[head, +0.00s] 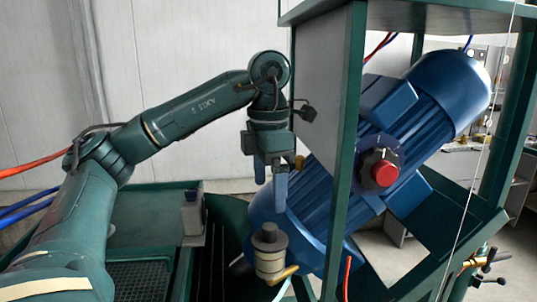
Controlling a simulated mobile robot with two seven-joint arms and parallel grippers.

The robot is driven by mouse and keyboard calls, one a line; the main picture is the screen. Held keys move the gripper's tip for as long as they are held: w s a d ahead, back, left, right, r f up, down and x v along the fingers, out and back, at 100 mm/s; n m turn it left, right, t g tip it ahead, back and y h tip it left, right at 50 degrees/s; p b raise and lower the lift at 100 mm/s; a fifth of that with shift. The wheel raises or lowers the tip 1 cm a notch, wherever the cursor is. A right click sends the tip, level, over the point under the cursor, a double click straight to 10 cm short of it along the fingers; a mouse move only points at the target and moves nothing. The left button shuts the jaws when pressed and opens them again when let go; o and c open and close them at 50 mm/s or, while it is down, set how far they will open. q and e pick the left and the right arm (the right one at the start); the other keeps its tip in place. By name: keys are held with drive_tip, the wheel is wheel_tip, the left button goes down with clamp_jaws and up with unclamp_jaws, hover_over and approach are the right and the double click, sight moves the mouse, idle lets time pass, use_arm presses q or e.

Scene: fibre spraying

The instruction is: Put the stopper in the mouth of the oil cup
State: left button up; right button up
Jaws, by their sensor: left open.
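The oil cup (270,262) is a tan and grey cylinder with a brass elbow at its foot, low in the middle of the head view, in front of the blue motor. A dark grey stopper (268,235) with a small knob stands upright on top of the cup, at its mouth. I cannot tell how deep it sits. My left gripper (270,185) points down above the stopper, with its fingers apart and nothing between them. There is a gap between the fingertips and the knob. My right gripper is not in view.
A large blue motor (330,195) with a red button (384,173) fills the right, tilted behind the cup. A green frame post (350,130) and a grey panel (318,80) stand close to my left wrist. A small bottle (192,214) stands on the left.

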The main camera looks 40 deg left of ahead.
use_arm(q)
wheel_tip(320, 180, up, 2)
drive_tip(key=shift+r, duration=0.25)
idle(0.6)
